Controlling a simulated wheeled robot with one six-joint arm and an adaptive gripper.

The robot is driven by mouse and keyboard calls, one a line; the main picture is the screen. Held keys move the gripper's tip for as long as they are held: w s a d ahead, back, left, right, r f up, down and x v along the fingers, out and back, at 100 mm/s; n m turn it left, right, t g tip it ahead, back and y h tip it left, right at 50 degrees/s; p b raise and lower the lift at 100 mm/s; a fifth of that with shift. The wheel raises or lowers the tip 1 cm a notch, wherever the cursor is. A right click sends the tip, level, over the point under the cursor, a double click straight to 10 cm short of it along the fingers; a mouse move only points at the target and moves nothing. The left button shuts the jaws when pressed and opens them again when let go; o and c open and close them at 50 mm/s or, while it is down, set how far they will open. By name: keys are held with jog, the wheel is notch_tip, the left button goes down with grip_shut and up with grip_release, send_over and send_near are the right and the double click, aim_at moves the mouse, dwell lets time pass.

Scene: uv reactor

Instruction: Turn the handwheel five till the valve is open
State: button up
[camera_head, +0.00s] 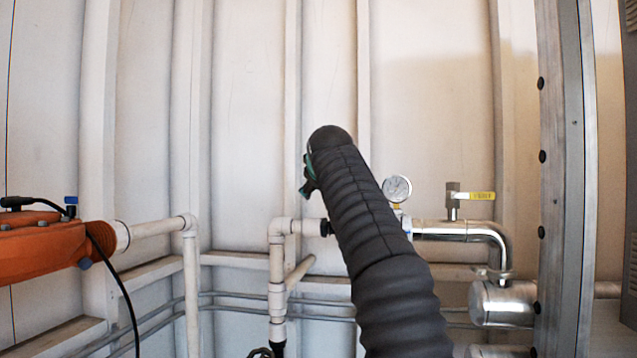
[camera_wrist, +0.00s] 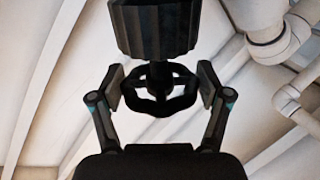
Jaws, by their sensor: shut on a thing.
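In the wrist view, a black handwheel (camera_wrist: 160,108) with a lobed rim sits under a wide black ribbed body (camera_wrist: 155,30). My gripper (camera_wrist: 160,86) has one finger pad on each side of the wheel's rim and is shut on it. The wheel's centre and the lower part of its stem show between the fingers. I cannot read from these frames how far the valve is open.
In the head view, a pressure gauge (camera_head: 397,188) and a yellow-handled valve (camera_head: 475,196) stand on a shiny pipe right of my arm. White pipes (camera_head: 277,265) run left of it. An orange unit (camera_head: 45,245) with a black cable is at the far left. A metal post (camera_head: 565,180) stands right.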

jog(key=shift+g, duration=0.3)
jog(key=o, duration=1.1)
jog(key=shift+s, duration=0.1)
jog(key=shift+s+r, duration=0.1)
jog(key=shift+v, duration=5.9)
jog(key=shift+d, duration=0.15)
